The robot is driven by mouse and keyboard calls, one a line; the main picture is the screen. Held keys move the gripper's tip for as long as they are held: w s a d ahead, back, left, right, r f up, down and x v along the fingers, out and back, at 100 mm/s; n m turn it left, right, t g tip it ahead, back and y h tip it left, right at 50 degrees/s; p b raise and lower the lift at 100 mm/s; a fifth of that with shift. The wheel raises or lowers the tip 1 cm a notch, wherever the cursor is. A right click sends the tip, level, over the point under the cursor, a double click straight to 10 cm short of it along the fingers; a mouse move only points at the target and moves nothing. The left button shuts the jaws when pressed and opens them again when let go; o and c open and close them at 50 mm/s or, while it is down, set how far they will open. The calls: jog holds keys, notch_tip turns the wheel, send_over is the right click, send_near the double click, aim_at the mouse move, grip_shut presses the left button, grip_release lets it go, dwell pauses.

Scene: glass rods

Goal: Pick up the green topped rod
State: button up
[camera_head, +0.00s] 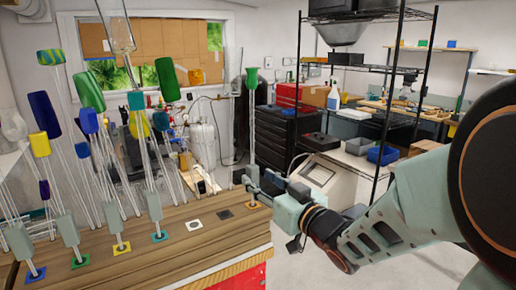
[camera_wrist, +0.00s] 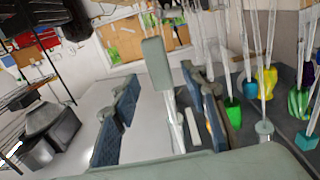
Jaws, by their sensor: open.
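A slim glass rod with a green top (camera_head: 252,79) stands upright at the right end of the wooden table, above an orange-marked spot. A grey block sits low on it. My gripper (camera_head: 258,186) is beside its lower part, reaching in from the right. In the wrist view my gripper (camera_wrist: 165,103) is open, and a grey block (camera_wrist: 156,64) on a rod shows between its fingers. Whether the fingers touch it cannot be told. Other rods at the left also have green tops (camera_head: 88,91), (camera_head: 167,79).
Several glass rods with coloured tops crowd the left. A wire shelf (camera_head: 395,70) stands behind at the right.

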aim_at(255, 176)
jog(key=x, duration=0.4)
jog(key=shift+w+a+f+p, duration=0.1)
jog(key=shift+w+p, duration=0.05)
jog(key=shift+p, duration=0.25)
grip_shut()
